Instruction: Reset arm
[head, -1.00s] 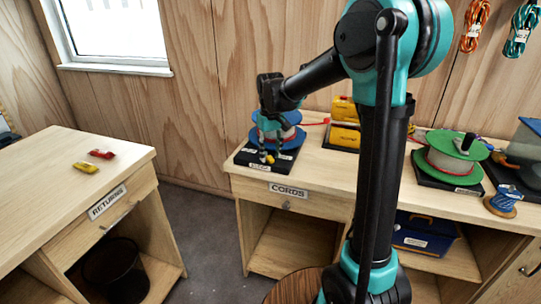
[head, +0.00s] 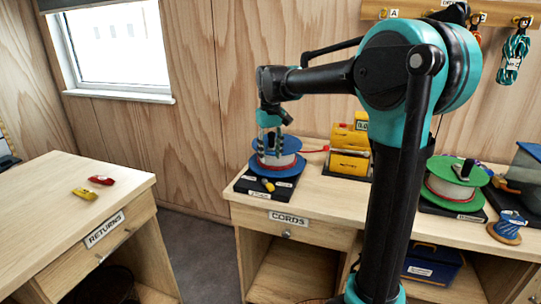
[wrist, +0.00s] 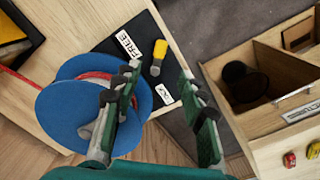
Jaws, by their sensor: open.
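My gripper (head: 272,143) is open and empty. In the head view it hangs above the blue-flanged cord spool (head: 277,167) on the left of the cords bench, and its fingers hide part of the spool. In the wrist view my gripper (wrist: 164,86) has its two green fingers spread apart. The blue spool (wrist: 68,112) lies to their left, and a small yellow-handled tool (wrist: 159,55) on the black base plate shows beyond the fingertips.
The cords bench (head: 325,204) also holds yellow boxes (head: 351,150), a green spool (head: 452,180) and a small blue spool (head: 507,228). A returns bench (head: 50,195) at left carries a red item (head: 101,180) and a yellow item (head: 84,194). Floor separates the benches.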

